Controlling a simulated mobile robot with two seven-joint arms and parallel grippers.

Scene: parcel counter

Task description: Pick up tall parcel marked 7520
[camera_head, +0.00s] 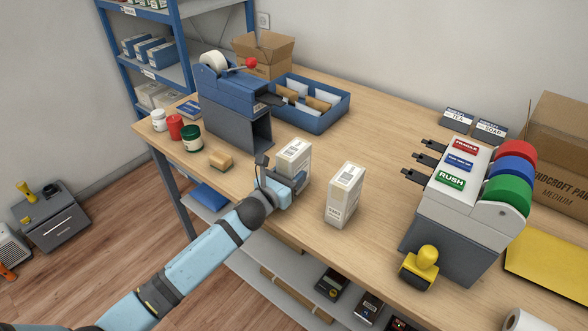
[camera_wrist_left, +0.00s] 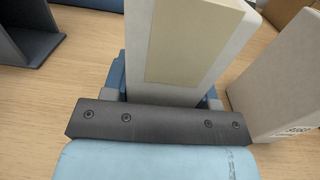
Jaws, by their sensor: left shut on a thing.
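A tall white parcel (camera_head: 294,157) stands upright on the counter, and my left gripper (camera_head: 284,181) is shut on its lower part. In the left wrist view this parcel (camera_wrist_left: 190,45), with a beige strip on its face, stands between the fingers (camera_wrist_left: 168,92). A second tall white parcel (camera_head: 345,196) stands just to the right, apart from the gripper; it also shows at the right edge of the left wrist view (camera_wrist_left: 285,85). My right gripper is in neither view.
A blue-grey tape machine (camera_head: 235,105) stands behind the held parcel, with a blue tray (camera_head: 335,118) beyond. A label dispenser (camera_head: 455,205) with coloured rolls and a yellow-handled stamp (camera_head: 422,262) are at the right. A small wooden block (camera_head: 221,161) lies left.

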